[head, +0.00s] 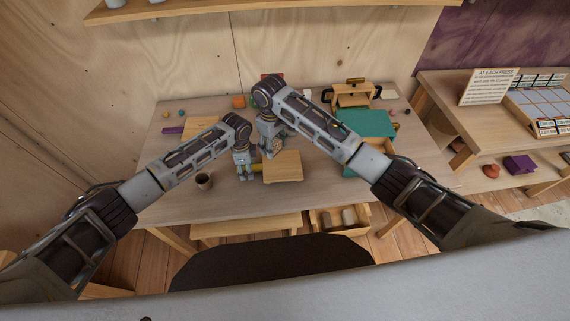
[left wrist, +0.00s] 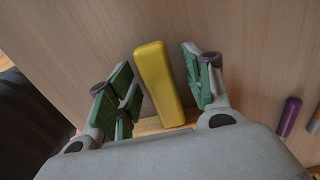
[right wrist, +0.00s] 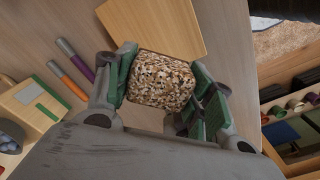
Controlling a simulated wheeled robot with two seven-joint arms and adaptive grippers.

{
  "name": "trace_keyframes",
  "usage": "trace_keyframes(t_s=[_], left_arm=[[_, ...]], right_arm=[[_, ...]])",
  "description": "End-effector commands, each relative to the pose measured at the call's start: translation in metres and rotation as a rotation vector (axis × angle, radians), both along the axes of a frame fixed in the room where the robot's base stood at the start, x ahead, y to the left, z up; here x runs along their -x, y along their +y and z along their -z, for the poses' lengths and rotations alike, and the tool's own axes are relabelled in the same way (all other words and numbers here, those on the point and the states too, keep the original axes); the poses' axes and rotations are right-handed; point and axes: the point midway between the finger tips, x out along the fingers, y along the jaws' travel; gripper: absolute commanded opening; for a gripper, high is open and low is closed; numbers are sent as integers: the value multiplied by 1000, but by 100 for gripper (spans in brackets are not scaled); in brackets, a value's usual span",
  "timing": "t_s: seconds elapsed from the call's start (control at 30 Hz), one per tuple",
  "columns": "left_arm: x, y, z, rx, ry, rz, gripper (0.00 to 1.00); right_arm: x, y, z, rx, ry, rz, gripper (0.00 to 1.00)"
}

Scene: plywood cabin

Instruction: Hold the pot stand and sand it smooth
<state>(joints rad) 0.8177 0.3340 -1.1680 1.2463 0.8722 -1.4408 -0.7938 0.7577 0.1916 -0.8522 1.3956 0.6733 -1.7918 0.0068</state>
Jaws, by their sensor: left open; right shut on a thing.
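The pot stand appears to be the square pale wooden board (head: 284,168) on the table, and part of it shows in the right wrist view (right wrist: 150,25). My right gripper (head: 271,153) is shut on a speckled sanding block (right wrist: 162,80), above the board's back left edge. Whether the block touches the board is unclear. My left gripper (head: 246,177) is open at the board's left side. A yellow bar (left wrist: 159,84) lies between its spread fingers, with gaps on both sides. A strip of pale wood shows behind the left gripper's base.
A drawer (head: 340,219) is open at the front. A side table with a sign (head: 489,87) stands right.

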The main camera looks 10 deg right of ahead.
Motion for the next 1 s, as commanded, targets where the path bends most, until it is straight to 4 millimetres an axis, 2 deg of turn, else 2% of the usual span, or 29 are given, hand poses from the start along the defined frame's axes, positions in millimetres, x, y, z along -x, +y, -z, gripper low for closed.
trace_keyframes(t_s=[0.27,0.8,1.0], left_arm=[[-1,0,-19,0,-2,0,51],[-1,0,-95,1,-2,-1,51],[-1,0,-113,0,-1,-1,51]], right_arm=[[0,0,0,0,0,0,31],[0,0,0,0,0,0,31],[0,0,0,0,0,0,31]])
